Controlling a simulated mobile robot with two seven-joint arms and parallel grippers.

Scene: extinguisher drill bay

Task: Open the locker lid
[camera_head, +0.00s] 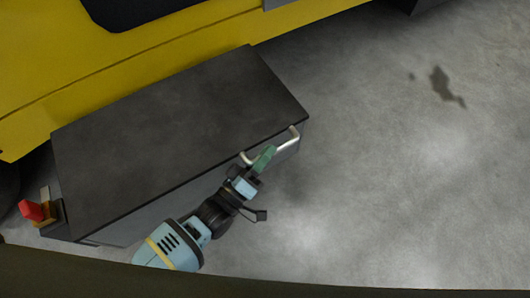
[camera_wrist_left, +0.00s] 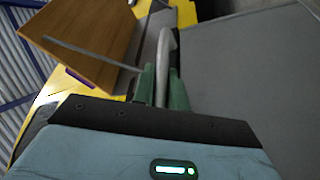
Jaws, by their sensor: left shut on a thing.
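The dark grey locker stands with its flat lid (camera_head: 175,135) down in the head view. A pale metal bar handle (camera_head: 285,142) sticks out from the locker's front near the right end. In the left wrist view the fingers of my left gripper (camera_wrist_left: 163,88) are shut around the pale handle (camera_wrist_left: 165,48), one on each side. My right gripper is in neither view.
A yellow vehicle body (camera_head: 190,40) stands right behind the locker. A red piece (camera_head: 31,210) sits on a small bracket at the locker's left end. The concrete floor (camera_head: 400,190) to the right is clear, with a dark stain. A brown panel (camera_wrist_left: 85,35) shows in the left wrist view.

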